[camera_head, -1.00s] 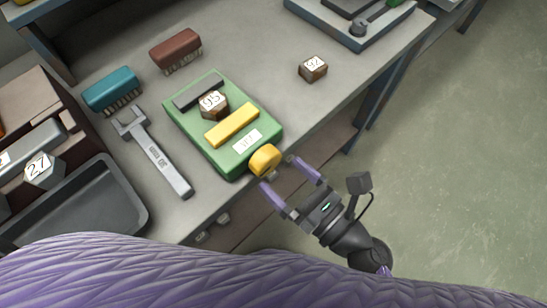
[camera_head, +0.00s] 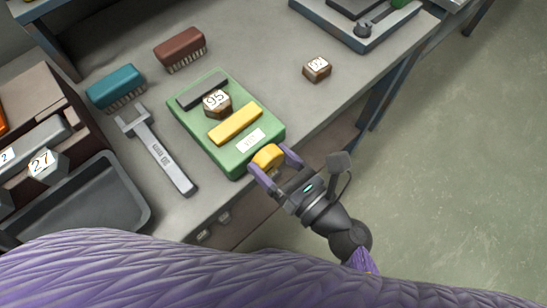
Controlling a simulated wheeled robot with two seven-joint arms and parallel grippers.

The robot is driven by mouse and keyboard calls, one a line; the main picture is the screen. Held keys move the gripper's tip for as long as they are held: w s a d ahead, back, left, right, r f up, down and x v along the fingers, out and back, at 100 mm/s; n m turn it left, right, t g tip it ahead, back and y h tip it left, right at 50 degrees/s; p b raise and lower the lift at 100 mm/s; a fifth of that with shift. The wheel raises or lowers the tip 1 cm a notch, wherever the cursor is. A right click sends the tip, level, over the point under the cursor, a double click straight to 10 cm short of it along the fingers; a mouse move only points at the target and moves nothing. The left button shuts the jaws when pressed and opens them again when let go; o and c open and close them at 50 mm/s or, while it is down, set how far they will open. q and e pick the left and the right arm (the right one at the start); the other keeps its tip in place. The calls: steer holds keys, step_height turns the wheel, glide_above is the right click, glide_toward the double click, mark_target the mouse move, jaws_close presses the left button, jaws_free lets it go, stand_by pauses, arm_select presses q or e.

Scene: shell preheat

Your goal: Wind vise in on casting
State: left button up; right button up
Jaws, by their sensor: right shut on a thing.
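The vise is a green block (camera_head: 188,126) lying on the grey bench, with a dark fixed jaw (camera_head: 202,89) at its far end and a yellow jaw bar (camera_head: 236,124) across its middle. A brown casting (camera_head: 217,104) marked 95 sits between the two jaws; a gap to the yellow bar is hard to judge. A yellow knob (camera_head: 267,156) sticks out at the vise's near end. My right gripper (camera_head: 275,163) is shut on this knob, one purple finger on each side. My left gripper is not in view.
A grey wrench (camera_head: 160,153) lies left of the vise. A teal brush (camera_head: 116,87) and a brown brush (camera_head: 180,47) lie behind. Another casting (camera_head: 316,69) stands right. A dark tray (camera_head: 85,203) and a block marked 27 (camera_head: 42,165) are at left.

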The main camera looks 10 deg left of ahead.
steer(key=shift+r+m+p, duration=0.1)
steer(key=shift+m+p, duration=0.55)
steer(key=shift+m, duration=0.15)
steer(key=shift+w+d+m+p, duration=0.1)
steer(key=shift+m+p, duration=0.5)
steer(key=shift+m, duration=0.5)
steer(key=shift+m+p, duration=0.4)
steer(key=shift+m, duration=0.5)
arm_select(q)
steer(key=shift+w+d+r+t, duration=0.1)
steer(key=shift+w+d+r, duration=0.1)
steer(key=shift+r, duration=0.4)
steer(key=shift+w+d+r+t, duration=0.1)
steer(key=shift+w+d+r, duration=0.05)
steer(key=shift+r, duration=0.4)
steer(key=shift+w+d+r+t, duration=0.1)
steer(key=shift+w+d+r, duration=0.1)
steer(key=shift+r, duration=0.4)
arm_select(e)
steer(key=shift+m, duration=0.7)
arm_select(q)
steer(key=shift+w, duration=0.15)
arm_select(e)
steer(key=o, duration=1.1)
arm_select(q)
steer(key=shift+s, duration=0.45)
